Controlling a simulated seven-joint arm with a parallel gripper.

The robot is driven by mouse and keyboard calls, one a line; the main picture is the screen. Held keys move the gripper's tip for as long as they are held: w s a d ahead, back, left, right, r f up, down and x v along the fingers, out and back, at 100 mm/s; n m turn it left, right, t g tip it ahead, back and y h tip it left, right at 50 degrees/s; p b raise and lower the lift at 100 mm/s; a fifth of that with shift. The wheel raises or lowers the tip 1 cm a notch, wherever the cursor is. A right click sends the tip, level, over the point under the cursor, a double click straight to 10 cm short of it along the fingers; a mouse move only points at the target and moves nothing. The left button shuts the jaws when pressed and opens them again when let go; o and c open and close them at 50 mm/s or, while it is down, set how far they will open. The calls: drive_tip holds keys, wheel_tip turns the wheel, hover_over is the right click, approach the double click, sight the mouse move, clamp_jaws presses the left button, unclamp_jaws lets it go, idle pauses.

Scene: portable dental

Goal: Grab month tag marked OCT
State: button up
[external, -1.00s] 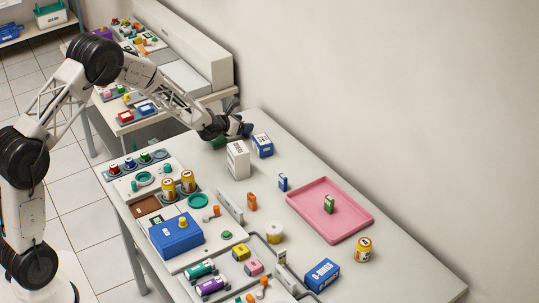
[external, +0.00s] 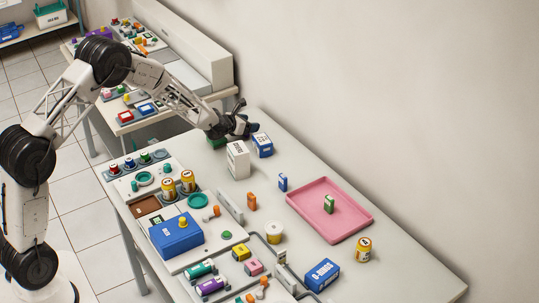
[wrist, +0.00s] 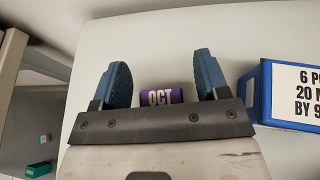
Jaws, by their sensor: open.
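The purple OCT tag (wrist: 160,97) shows in the wrist view with white letters facing the camera. It lies on the pale tabletop between the two blue fingers of my gripper (wrist: 161,62), with a gap on each side. Its lower edge is cut off by the gripper's dark crossbar. My gripper is open and holds nothing. In the external view my gripper (external: 245,124) is at the far end of the table, behind the white box. I cannot make out the OCT tag there.
A blue box with a white printed label (wrist: 263,92) stands close to the right finger. In the external view a white box (external: 238,160) and a blue-and-white box (external: 263,145) stand beside my gripper. A pink tray (external: 335,228) is farther along the table.

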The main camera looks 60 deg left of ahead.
drive_tip(key=shift+c, duration=0.3)
drive_tip(key=c, duration=0.9)
drive_tip(key=shift+r, duration=0.2)
drive_tip(key=shift+c, duration=0.2)
drive_tip(key=shift+r, duration=0.55)
drive_tip(key=shift+s+d+r, duration=0.1)
drive_tip(key=shift+s+r, duration=0.1)
drive_tip(key=shift+r, duration=0.35)
drive_tip(key=shift+s+r, duration=0.2)
drive_tip(key=shift+r, duration=0.3)
drive_tip(key=s+d+r, duration=0.1)
drive_tip(key=s+d, duration=0.3)
drive_tip(key=s, duration=1)
drive_tip(key=shift+s+d+r, duration=0.15)
drive_tip(key=shift+s, duration=0.1)
